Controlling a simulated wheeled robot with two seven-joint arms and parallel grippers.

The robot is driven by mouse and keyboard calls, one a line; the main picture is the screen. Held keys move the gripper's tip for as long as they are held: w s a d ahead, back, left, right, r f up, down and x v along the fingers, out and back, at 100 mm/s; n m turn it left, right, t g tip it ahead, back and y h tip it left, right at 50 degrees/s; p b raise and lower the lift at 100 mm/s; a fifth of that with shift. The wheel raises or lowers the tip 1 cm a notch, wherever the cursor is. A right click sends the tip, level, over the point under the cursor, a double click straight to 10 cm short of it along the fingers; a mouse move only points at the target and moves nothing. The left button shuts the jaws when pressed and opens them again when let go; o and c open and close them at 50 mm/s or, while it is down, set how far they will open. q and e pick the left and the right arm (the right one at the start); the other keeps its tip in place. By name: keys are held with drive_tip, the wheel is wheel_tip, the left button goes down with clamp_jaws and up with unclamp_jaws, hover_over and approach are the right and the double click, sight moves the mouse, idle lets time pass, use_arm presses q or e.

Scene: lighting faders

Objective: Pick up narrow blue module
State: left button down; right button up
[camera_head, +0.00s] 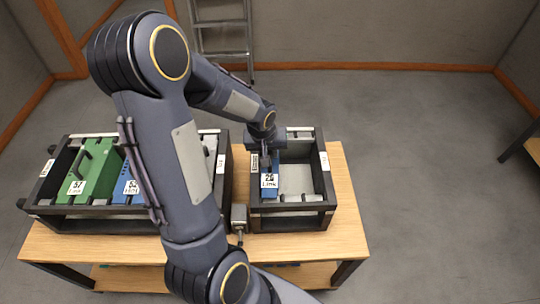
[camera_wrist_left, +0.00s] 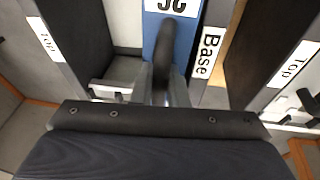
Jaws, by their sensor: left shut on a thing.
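The narrow blue module (camera_head: 270,187) stands at the left side of the smaller dark rack (camera_head: 291,209) on the table. It has a white label with black print and a dark handle. In the left wrist view the blue module (camera_wrist_left: 186,50) shows its black handle running between the fingers. My left gripper (camera_wrist_left: 170,85) is shut on that handle. In the head view my left gripper (camera_head: 267,158) is at the module from above, and my arm partly hides it. My right gripper is not in view.
A larger dark rack (camera_head: 95,211) on the left holds a green module (camera_head: 92,167) and another blue module (camera_head: 124,187), partly behind my arm. A small grey box (camera_head: 239,217) stands between the racks. The small rack's right part is empty. A ladder (camera_head: 222,38) stands behind.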

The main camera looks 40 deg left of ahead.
use_arm(q)
wheel_tip(320, 180, up, 20)
drive_tip(key=p, duration=0.4)
idle(0.5)
drive_tip(key=shift+a, duration=0.1)
